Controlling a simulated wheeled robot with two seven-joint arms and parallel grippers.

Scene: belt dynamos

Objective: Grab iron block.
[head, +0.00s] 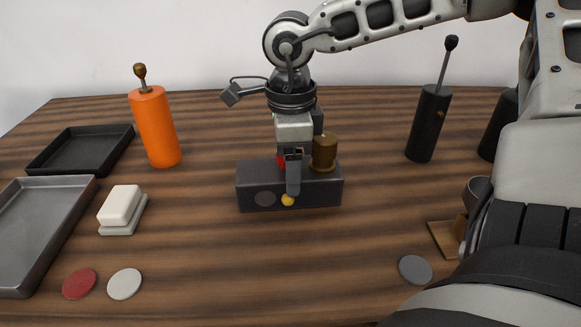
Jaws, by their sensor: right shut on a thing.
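A dark grey block (254,180), which I take to be the iron block, is at the middle of the wooden table. A brown cylinder (325,150) stands on its top at the right. A dark disc and a small yellow knob (287,200) show on its front face. My right gripper (292,178) points down over the block and is shut on it, one finger against the front face. The other finger is hidden. A bit of red (281,160) shows beside the gripper above the block. The block looks level and at the table top; I cannot tell whether it is lifted. My left gripper is not in view.
An orange cylinder (155,128) and a black cylinder (428,125), both with levers, stand behind. A black tray (80,150), grey metal tray (40,225) and white block (120,205) are left. Red (79,283), white (124,284) and grey (415,269) discs lie in front.

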